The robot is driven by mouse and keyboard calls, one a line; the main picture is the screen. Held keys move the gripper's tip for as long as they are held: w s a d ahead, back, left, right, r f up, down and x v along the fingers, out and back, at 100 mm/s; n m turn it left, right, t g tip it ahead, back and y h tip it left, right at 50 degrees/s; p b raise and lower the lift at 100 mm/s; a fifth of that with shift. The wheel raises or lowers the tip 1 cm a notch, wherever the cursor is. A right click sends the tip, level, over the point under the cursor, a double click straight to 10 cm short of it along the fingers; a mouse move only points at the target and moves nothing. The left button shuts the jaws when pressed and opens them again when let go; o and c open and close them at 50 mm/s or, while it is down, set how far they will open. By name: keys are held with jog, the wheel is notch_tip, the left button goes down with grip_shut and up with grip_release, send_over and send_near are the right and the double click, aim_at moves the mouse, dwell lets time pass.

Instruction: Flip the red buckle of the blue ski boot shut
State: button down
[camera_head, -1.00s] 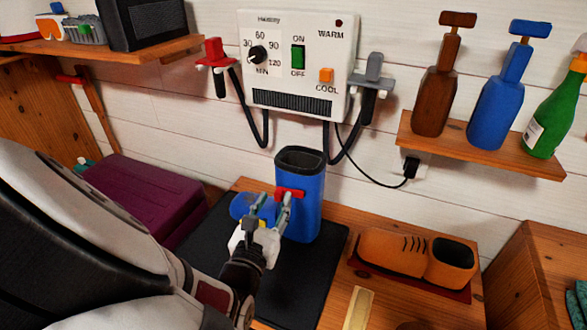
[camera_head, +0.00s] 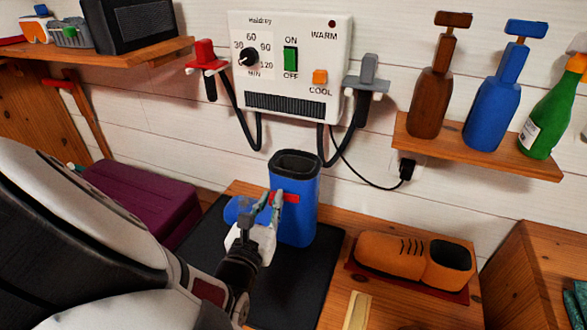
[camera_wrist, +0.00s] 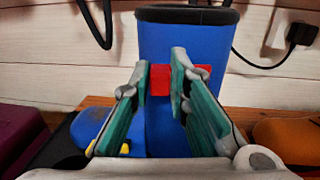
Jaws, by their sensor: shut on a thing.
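The blue ski boot (camera_head: 296,222) stands upright on a black mat (camera_head: 283,300), with its dark open top upward and its toe to the left. It also shows in the wrist view (camera_wrist: 190,40). The red buckle (camera_head: 291,197) crosses the front of the boot's shaft. My gripper (camera_head: 272,200) is at the boot's front. In the wrist view, the two fingertips (camera_wrist: 164,82) are on either side of the red buckle (camera_wrist: 169,84), shut on it. Part of the buckle shows beyond the right finger. The fingers hide its ends and part of the toe, so I cannot tell its exact angle.
An orange shoe (camera_head: 395,257) sits on a red tray to the right. A boot-dryer panel (camera_head: 290,60) with hanging hoses is on the wall behind. Bottles stand on a right shelf (camera_head: 470,150). A purple case (camera_head: 145,200) lies left.

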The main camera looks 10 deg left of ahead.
jog(key=shift+w+a+m+h+p, duration=0.2)
jog(key=shift+m+h, duration=0.2)
jog(key=shift+h, duration=0.2)
jog(key=shift+w+a+m+h+p, duration=0.1)
jog(key=shift+w+m+h+p, duration=0.1)
jog(key=shift+m+h, duration=0.3)
jog(key=c, duration=1.5)
grip_release()
jog(key=shift+d, duration=0.1)
jog(key=shift+s, duration=0.1)
jog(key=s, duration=0.4)
jog(key=s+a, duration=0.1)
jog(key=s, duration=0.3)
jog(key=s+a, duration=0.1)
jog(key=s, duration=0.2)
jog(key=shift+s, duration=0.4)
jog(key=shift+d, duration=0.15)
